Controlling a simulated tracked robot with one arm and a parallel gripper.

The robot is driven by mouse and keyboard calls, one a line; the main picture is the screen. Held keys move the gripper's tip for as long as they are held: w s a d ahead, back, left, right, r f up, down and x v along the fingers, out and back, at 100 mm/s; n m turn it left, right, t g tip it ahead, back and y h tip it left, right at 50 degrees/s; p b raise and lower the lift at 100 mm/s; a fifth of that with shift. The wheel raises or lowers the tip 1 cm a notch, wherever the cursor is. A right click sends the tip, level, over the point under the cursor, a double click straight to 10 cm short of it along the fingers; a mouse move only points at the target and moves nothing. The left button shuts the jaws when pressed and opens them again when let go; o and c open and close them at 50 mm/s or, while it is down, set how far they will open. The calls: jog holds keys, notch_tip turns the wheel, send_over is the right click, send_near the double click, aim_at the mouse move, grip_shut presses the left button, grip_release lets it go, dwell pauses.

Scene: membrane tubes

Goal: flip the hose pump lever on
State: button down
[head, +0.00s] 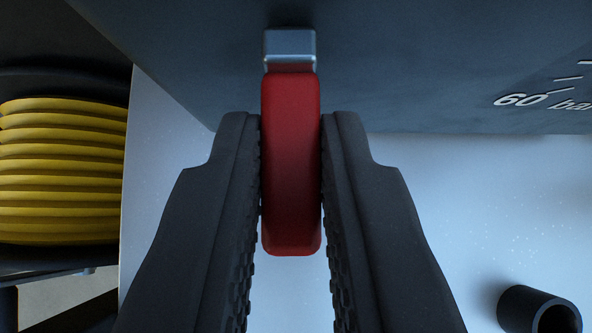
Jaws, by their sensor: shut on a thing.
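The red lever handle (290,165) hangs down in the middle of the head view. A grey metal stub (290,47) joins its top end to the underside or face of a dark housing (420,60). My gripper (291,180) has one dark finger on each side of the handle. The fingertips press on the upper and middle part of the handle. The handle's lower end shows between the ribbed finger pads.
A reel of yellow hose (60,170) is at the left. A pale blue-grey panel (470,210) lies behind the fingers. A short dark tube (538,312) stands out at the lower right. White marks reading "60 bar" (540,101) are on the housing at the right.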

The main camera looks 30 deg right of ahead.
jog(key=shift+w+r, duration=0.1)
jog(key=shift+r, duration=0.1)
jog(key=c, duration=1.4)
grip_release()
jog(key=b+v, duration=0.1)
jog(key=v, duration=1.2)
jog(key=shift+s+r+b, duration=0.2)
jog(key=shift+r+b, duration=0.1)
jog(key=shift+b, duration=0.05)
